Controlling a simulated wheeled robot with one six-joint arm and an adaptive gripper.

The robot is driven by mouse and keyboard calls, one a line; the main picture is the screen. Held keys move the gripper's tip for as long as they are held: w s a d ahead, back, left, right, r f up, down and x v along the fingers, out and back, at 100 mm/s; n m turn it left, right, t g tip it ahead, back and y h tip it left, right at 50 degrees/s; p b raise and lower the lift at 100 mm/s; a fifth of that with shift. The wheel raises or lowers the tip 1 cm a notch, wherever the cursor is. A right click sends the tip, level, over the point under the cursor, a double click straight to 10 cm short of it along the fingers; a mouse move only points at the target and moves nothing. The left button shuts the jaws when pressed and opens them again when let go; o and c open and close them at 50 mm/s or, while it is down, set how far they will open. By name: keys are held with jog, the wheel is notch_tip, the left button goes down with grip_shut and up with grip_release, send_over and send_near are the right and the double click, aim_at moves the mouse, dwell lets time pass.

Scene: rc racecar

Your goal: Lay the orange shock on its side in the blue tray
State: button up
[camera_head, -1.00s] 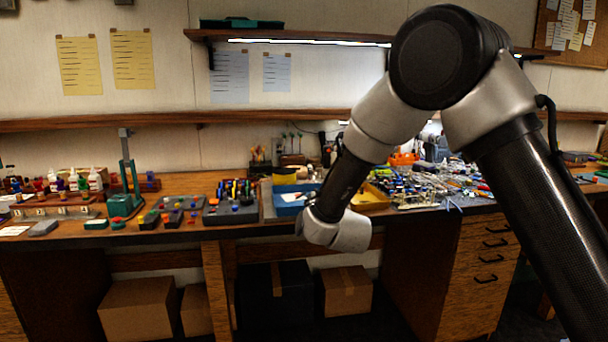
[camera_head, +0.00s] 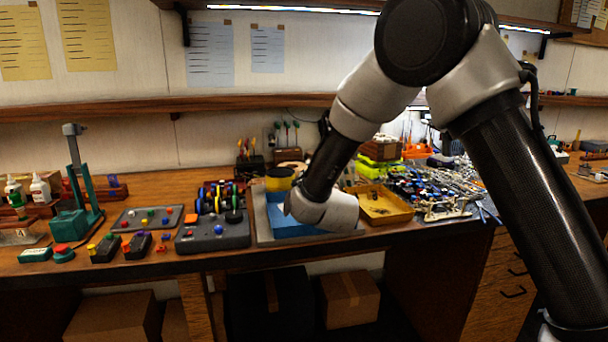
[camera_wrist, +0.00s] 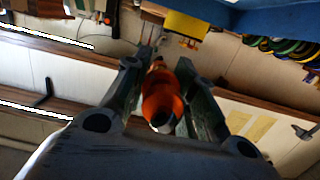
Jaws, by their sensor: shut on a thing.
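The orange shock (camera_wrist: 163,102) is between the two fingers of my gripper (camera_wrist: 158,72) in the wrist view. The fingers are shut on it, and its dark round end faces the camera. The blue tray (camera_head: 278,216) sits on the bench in the head view, partly hidden by my wrist. A blue surface, apparently the tray (camera_wrist: 275,20), crosses the top right of the wrist view, apart from the shock. In the head view my wrist hides the gripper fingers and the shock.
A yellow tray (camera_head: 388,207) stands right of the blue tray. Many small parts crowd the bench on the right. A shelf (camera_head: 150,103) runs along the wall.

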jog(key=shift+w+a, duration=0.15)
jog(key=shift+w, duration=0.3)
jog(key=shift+s+f, duration=0.1)
jog(key=shift+f, duration=2.6)
jog(key=o, duration=1.1)
